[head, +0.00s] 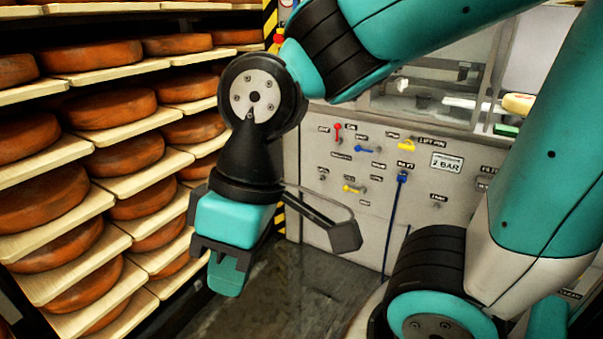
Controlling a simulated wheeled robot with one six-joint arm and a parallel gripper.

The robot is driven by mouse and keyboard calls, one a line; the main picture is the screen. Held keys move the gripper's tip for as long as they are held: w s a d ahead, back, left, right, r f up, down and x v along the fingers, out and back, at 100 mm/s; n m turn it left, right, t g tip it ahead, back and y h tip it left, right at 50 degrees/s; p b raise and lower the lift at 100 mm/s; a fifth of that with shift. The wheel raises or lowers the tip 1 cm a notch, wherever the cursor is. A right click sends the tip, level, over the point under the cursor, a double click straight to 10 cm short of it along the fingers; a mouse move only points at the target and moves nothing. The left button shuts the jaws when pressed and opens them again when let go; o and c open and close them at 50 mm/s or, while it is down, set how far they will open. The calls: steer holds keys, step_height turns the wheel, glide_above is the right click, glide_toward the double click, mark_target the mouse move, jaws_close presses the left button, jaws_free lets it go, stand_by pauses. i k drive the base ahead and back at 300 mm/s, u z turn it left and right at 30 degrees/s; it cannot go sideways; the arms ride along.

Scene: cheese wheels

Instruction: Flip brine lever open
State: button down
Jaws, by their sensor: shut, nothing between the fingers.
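A grey panel (310,220) carries several small levers with labels. A red lever (337,133) stands roughly upright at its upper left. A blue lever (370,151) lies roughly level to its right, and a yellow lever (407,144) is further right. Another yellow lever (354,189) lies roughly level lower down. Most labels are too small to read, so I cannot tell which lever is for brine. My gripper (226,276) is shut and empty, pointing down, left of the panel and apart from the levers.
Shelves with several orange cheese wheels (42,202) fill the left side, close to my gripper. A blue hose (392,230) hangs from a blue fitting (402,178) on the panel. A "2 BAR" sign (447,163) is at its upper right. Dark floor (270,300) lies clear below.

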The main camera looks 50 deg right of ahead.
mark_target(376, 152)
steer(key=u, duration=0.3)
steer(key=i, duration=0.95)
steer(key=z, duration=0.45)
steer(key=i, duration=0.65)
steer(key=z, duration=1.3)
steer(key=i, duration=0.55)
steer(key=z, duration=0.55)
